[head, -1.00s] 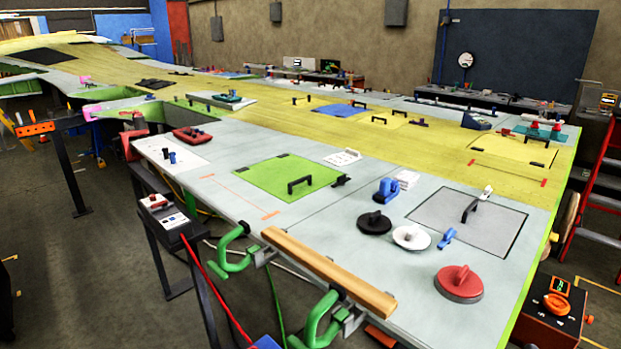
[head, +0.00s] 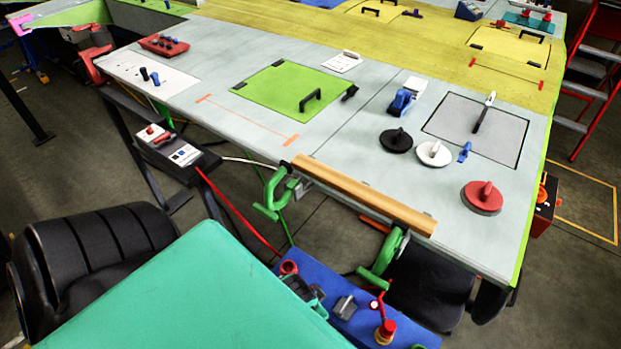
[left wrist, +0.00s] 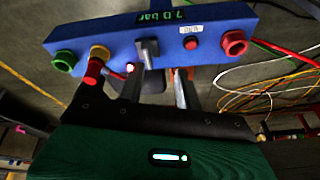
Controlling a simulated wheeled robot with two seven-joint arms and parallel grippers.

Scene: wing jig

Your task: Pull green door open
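The green door (head: 278,85) is a bright green square panel lying flat in the pale grey wing skin, in the upper middle of the head view. A black bar handle (head: 311,99) stands on its right part. A small black latch-like piece (head: 350,93) sits at its right edge, and dark hinge-like marks show at its left corners. My left gripper (left wrist: 160,82) shows in the left wrist view with its two grey fingers apart and nothing seen between them. My right gripper is in neither view.
A wooden bar (head: 360,195) with green clamps lines the wing's near edge. A blue pressure panel (left wrist: 115,40) is close beyond my left fingers. Black (head: 396,141), white (head: 434,153) and red (head: 482,197) discs stand right of the door. A red tray (head: 163,44) stands left.

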